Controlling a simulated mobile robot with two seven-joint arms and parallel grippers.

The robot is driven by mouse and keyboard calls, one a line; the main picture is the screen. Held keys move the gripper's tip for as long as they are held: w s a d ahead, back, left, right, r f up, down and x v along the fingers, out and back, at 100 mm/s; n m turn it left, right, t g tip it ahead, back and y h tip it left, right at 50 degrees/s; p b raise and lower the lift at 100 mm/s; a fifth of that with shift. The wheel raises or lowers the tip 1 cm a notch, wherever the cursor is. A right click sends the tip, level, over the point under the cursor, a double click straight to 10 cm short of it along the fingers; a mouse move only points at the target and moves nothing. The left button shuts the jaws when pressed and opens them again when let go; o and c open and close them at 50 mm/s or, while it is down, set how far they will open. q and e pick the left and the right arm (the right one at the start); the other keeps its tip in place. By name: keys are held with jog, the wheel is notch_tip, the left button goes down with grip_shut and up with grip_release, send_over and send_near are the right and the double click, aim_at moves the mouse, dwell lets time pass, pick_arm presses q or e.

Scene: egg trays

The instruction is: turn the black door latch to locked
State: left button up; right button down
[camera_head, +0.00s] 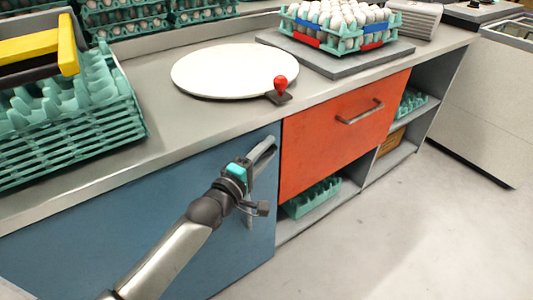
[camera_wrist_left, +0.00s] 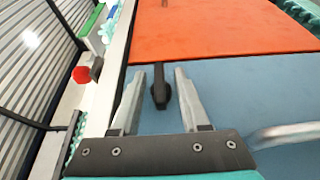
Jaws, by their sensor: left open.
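The black door latch (camera_wrist_left: 160,90) shows in the left wrist view as a small dark knob with a narrow lever on the blue door (camera_wrist_left: 235,95). My left gripper (camera_wrist_left: 169,70) is open, with one finger on each side of the latch in that view. I cannot tell whether either finger touches it. In the head view my left gripper (camera_head: 268,146) is at the upper right part of the blue door (camera_head: 130,225), and the latch is hidden there. My right gripper is not in view.
A metal door handle (camera_head: 249,217) is below my left gripper. The orange drawer (camera_head: 335,135) with its bar handle (camera_head: 360,112) is just right. Above, the counter holds a white round plate (camera_head: 225,70), a red knob (camera_head: 280,83) and egg trays (camera_head: 340,40). The floor (camera_head: 400,230) at right is clear.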

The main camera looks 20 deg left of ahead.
pick_arm(q)
jog(key=shift+w, duration=0.1)
grip_shut()
dwell(0.4)
